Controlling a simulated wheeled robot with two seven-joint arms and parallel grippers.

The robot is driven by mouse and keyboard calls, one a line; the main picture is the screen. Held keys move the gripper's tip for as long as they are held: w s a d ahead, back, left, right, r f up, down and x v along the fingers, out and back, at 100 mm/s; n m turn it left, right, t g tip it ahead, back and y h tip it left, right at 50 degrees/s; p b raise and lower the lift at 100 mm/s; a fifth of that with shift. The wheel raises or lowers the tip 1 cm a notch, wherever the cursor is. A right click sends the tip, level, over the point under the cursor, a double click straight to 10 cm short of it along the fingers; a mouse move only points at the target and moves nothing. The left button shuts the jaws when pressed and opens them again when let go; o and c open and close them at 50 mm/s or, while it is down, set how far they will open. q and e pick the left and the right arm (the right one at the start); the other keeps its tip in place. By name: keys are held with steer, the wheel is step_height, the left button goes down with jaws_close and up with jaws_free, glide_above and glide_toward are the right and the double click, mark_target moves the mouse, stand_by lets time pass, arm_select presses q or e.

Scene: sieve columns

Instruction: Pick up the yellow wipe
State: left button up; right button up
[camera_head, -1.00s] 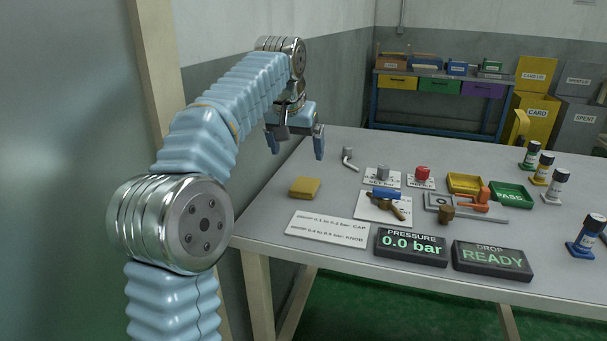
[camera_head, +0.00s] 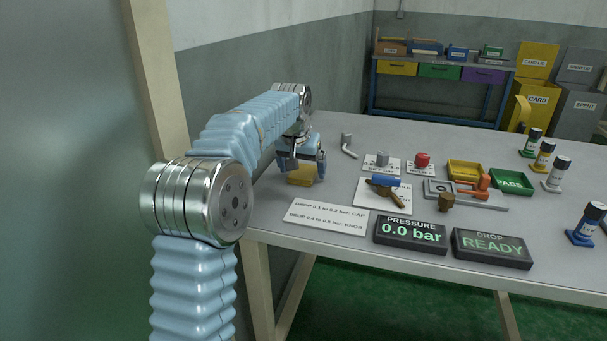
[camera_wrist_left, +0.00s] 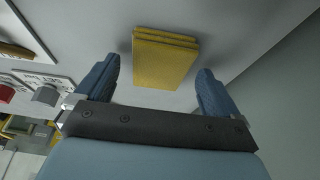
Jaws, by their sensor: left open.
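The yellow wipe (camera_head: 301,176) is a folded yellow cloth lying on the grey table near its left edge. My left gripper (camera_head: 306,166) is above it in the head view and hides its upper part. In the left wrist view the wipe (camera_wrist_left: 164,58) shows between and beyond the two blue fingers of my left gripper (camera_wrist_left: 156,80). The fingers are apart, with nothing held between them. The height of the fingertips over the wipe is hard to tell. My right gripper is not in view.
A white instruction plate (camera_head: 327,217) lies in front of the wipe, beside the pressure display (camera_head: 411,233). A small bent metal pipe (camera_head: 347,146) stands behind. The table's left edge is close.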

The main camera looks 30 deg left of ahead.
arm_select(q)
steer(key=shift+f, duration=0.25)
steer(key=c, duration=1.2)
steer(key=shift+r, duration=0.1)
steer(key=shift+w+r, duration=0.1)
steer(key=shift+r, duration=0.15)
step_height(320, 180, up, 2)
steer(key=shift+r, duration=0.1)
steer(key=s+d+r+b, duration=0.2)
steer(key=s+d+r, duration=0.5)
steer(key=s+r, duration=0.3)
steer(key=shift+s+d, duration=0.25)
steer(key=shift+s, duration=0.75)
